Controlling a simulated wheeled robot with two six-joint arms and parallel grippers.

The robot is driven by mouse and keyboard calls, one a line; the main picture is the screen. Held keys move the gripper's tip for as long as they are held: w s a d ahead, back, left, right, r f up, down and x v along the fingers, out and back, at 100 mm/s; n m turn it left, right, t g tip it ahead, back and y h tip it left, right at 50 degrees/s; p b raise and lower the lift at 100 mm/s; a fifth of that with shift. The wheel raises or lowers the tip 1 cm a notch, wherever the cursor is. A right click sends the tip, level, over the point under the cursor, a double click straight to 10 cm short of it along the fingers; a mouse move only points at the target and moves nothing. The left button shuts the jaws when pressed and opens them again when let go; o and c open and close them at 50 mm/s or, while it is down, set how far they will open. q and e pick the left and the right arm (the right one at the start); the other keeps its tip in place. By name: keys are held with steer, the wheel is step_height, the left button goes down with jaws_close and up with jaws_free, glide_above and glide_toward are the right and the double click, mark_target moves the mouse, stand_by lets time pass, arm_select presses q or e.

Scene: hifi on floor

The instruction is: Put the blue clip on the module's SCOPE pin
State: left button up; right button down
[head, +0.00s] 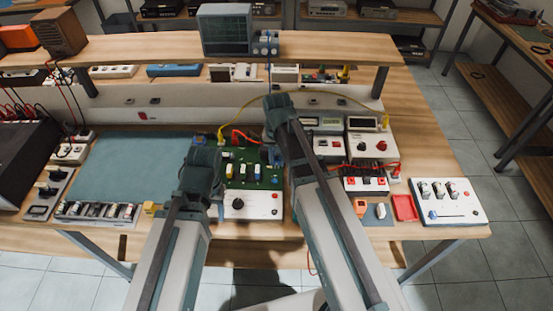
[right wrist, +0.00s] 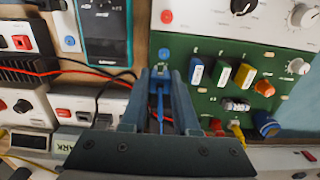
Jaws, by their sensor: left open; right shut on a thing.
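The green module (head: 262,172) stands on the bench between my arms. In the right wrist view its board (right wrist: 205,58) carries several coloured blocks, and a blue pin (right wrist: 164,53) stands near its left edge; I cannot read its label. My right gripper (right wrist: 160,80) is shut on the blue clip (right wrist: 159,74), with its blue lead running back between the fingers. The clip is close to the blue pin; I cannot tell whether they touch. In the head view the right gripper (head: 272,150) is partly hidden by its arm. My left gripper (head: 203,160) is open beside the module's left edge.
A scope (head: 226,30) stands on the shelf above. A teal mat (head: 130,162) lies left of the module. Meters (head: 364,146), a red tray (head: 405,207) and a white switch box (head: 448,201) are at right. Yellow and red leads cross behind the module.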

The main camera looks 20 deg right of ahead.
steer(key=shift+w+a+f, duration=0.15)
steer(key=shift+a+f, duration=0.05)
steer(key=shift+a, duration=0.25)
arm_select(q)
steer(key=shift+w+a+f, duration=0.1)
steer(key=shift+a+f, duration=0.1)
steer(key=shift+a, duration=0.15)
arm_select(e)
steer(key=shift+d, duration=0.15)
arm_select(q)
step_height(320, 180, down, 6)
steer(key=b, duration=0.6)
steer(key=shift+r, duration=0.1)
arm_select(e)
step_height(320, 180, down, 6)
steer(key=shift+r, duration=0.1)
arm_select(q)
steer(key=shift+f+b, duration=0.75)
steer(key=shift+f, duration=0.05)
arm_select(e)
steer(key=shift+f, duration=0.8)
steer(key=c, duration=0.6)
jaws_free()
arm_select(q)
steer(key=shift+r, duration=0.15)
arm_select(e)
steer(key=shift+r, duration=0.15)
